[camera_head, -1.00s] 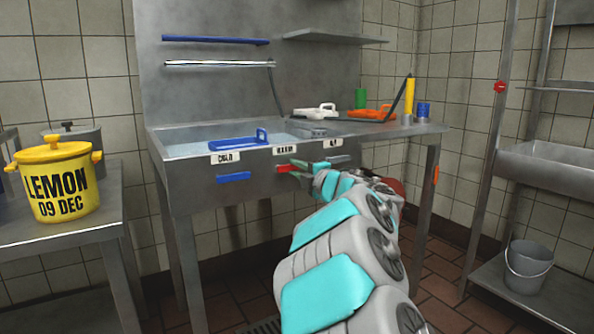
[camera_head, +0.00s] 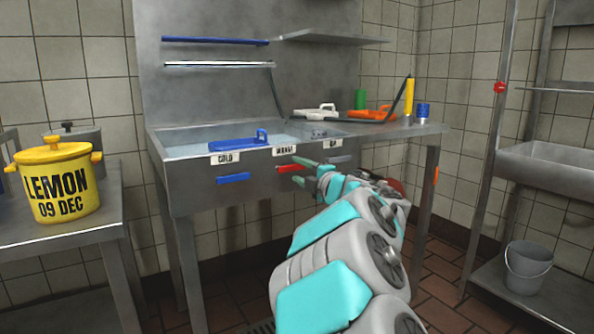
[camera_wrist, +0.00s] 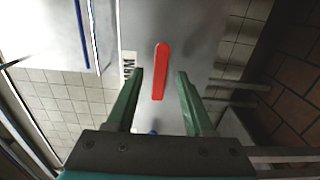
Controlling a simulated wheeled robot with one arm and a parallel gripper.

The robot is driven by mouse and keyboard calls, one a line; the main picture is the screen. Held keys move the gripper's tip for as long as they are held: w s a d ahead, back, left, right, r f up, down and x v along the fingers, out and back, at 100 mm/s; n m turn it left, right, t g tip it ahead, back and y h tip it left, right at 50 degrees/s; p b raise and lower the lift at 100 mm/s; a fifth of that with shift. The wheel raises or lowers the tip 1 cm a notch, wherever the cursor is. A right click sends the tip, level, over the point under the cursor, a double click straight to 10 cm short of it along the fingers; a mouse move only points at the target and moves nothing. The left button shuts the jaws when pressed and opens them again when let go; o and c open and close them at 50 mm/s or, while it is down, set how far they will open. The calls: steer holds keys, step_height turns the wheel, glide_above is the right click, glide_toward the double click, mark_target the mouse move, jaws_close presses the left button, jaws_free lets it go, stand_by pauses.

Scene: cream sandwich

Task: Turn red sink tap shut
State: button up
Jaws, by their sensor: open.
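The red tap (camera_head: 290,168) is a short flat bar on the front panel of the steel sink, under a white label (camera_head: 284,150). It lies roughly level in the head view. In the wrist view the red tap (camera_wrist: 160,71) shows between and ahead of the fingers, running lengthwise. My gripper (camera_head: 302,170) is at the sink front, just right of the red tap. Its two green fingers (camera_wrist: 158,75) are apart on either side of the tap's line, with gaps at both sides. I cannot tell how far its tips are from the panel.
A blue tap (camera_head: 233,178) is left of the red one, and a grey one (camera_head: 340,159) right. The sink (camera_head: 160,152) holds a blue-handled item (camera_head: 240,142). A yellow lemon pot (camera_head: 58,180) stands on the left table. A bucket (camera_head: 528,266) is at right.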

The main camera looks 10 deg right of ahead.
steer(key=v, duration=0.6)
